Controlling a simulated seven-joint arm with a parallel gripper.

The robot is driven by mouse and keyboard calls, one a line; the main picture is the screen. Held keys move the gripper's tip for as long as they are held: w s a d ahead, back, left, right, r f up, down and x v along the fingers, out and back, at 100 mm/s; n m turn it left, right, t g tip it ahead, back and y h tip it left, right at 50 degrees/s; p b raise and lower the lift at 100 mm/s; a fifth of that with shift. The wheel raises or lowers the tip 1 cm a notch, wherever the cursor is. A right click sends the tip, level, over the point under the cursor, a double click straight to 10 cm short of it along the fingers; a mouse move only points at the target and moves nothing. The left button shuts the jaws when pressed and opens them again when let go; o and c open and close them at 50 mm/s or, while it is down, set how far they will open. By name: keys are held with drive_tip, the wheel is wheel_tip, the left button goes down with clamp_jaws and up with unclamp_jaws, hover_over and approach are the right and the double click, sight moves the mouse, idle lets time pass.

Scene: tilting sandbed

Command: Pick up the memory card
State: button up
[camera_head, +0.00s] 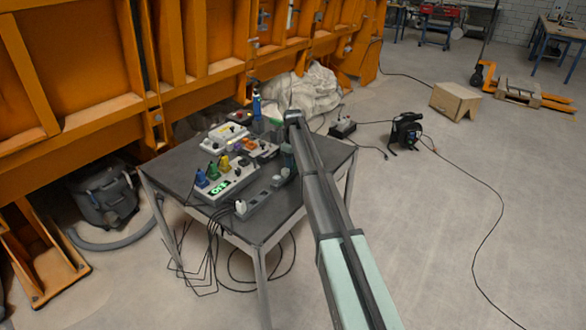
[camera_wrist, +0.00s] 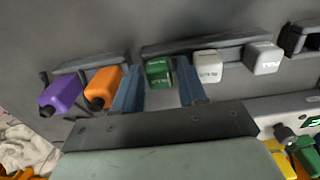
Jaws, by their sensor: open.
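I cannot pick out a memory card for certain in either view. In the wrist view my gripper (camera_wrist: 160,68) is open, its two blue fingers on either side of a green block (camera_wrist: 158,73) that sits at a dark grey strip. No grip on the block shows. A white block (camera_wrist: 208,66) and a second white block (camera_wrist: 263,57) are to the right. An orange block (camera_wrist: 103,88) and a purple block (camera_wrist: 61,93) are to the left. In the head view my arm reaches over the table and hides the fingertips.
The dark table (camera_head: 175,165) carries a white display strip (camera_head: 222,183) with coloured plugs, a grey strip (camera_head: 265,196) and a blue bottle (camera_head: 257,106). Cables hang below its front edge. Orange steel framing (camera_head: 80,70) stands behind.

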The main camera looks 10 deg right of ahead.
clamp_jaws()
idle(0.3)
